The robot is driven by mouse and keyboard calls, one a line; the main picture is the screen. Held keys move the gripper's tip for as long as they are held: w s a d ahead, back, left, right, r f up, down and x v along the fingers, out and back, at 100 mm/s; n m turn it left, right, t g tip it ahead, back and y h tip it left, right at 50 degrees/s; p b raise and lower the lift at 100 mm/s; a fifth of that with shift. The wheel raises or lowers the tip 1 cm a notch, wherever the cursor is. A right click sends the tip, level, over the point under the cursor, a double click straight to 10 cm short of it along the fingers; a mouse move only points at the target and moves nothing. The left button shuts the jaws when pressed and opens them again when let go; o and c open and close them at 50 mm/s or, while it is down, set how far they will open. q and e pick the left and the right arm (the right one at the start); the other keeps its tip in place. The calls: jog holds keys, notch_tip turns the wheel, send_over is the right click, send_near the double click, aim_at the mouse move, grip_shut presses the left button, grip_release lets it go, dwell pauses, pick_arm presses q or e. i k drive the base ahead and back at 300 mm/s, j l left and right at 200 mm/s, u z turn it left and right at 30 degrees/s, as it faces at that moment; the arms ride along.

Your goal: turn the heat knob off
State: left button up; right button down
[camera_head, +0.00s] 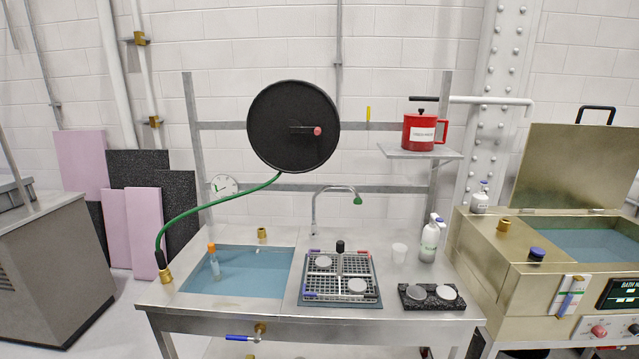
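A red round knob (599,331) sits on the front of the brass-coloured water bath (487,262) at the far right. I cannot read which one is the heat knob, nor how either is turned. A dark display (618,293) with lit text starting "BATH" is above them. Neither of my grippers is in view.
The bath's lid (575,165) stands open. A white-and-blue item (571,296) is on its front, left of the display. A steel sink table (400,322) stands left of the bath, with a rack, bottles and a black tray (431,297).

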aim_at(598, 331)
jog(key=z, duration=1.95)
